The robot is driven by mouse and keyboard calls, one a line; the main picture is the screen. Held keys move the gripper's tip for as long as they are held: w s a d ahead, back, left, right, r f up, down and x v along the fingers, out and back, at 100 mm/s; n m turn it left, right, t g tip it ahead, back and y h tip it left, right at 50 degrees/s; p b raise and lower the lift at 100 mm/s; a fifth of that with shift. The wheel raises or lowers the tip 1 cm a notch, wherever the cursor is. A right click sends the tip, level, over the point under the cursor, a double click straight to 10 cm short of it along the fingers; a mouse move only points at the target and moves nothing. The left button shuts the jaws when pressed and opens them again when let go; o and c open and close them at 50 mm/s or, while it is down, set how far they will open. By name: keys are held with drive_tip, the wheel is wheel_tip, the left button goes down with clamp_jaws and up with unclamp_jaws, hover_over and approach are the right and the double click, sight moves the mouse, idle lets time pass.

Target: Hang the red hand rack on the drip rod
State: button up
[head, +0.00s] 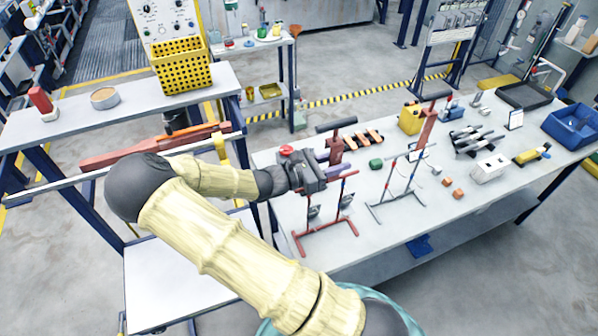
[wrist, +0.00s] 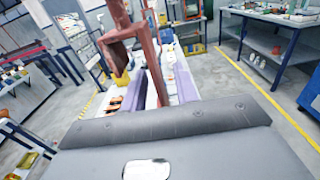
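The red hand rack (head: 325,225) appears to be the thin red frame with small grey parts near the front edge of the right table. My gripper (head: 306,172) is above its upper left part, and a red button-like part shows on top. In the wrist view, red bars (wrist: 155,65) rise just beyond the grey gripper body. A pale rail, apparently the drip rod (head: 62,184), runs along the front of the left bench, partly behind my arm.
Dark-handled red-brown tools (head: 337,146), a yellow jug (head: 410,119) and a blue bin (head: 572,125) share the table. A long red-brown bar (head: 110,158) lies by the rail. A yellow basket (head: 182,66) stands behind.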

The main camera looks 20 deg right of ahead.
drive_tip(key=a+b, duration=0.5)
drive_tip(key=a, duration=1.1)
drive_tip(key=shift+s, duration=0.3)
drive_tip(key=s+d+f+m+g+y+b, duration=0.1)
drive_tip(key=s+d+f+m+g+y, duration=0.35)
drive_tip(key=s+f+m+y, duration=0.4)
drive_tip(key=m+t+y, duration=0.2)
drive_tip(key=m+y, duration=0.1)
drive_tip(key=s+a+r+m+t+y+b, duration=0.1)
drive_tip(key=m+t+y, duration=0.1)
drive_tip(key=m+y, duration=0.1)
drive_tip(key=s+a+r+m+t+y+b, duration=0.1)
drive_tip(key=m+t+y, duration=0.1)
drive_tip(key=m+y, duration=0.1)
drive_tip(key=shift+a+m+t+y, duration=0.1)
drive_tip(key=shift+m+t+y, duration=0.15)
drive_tip(key=shift+m, duration=0.2)
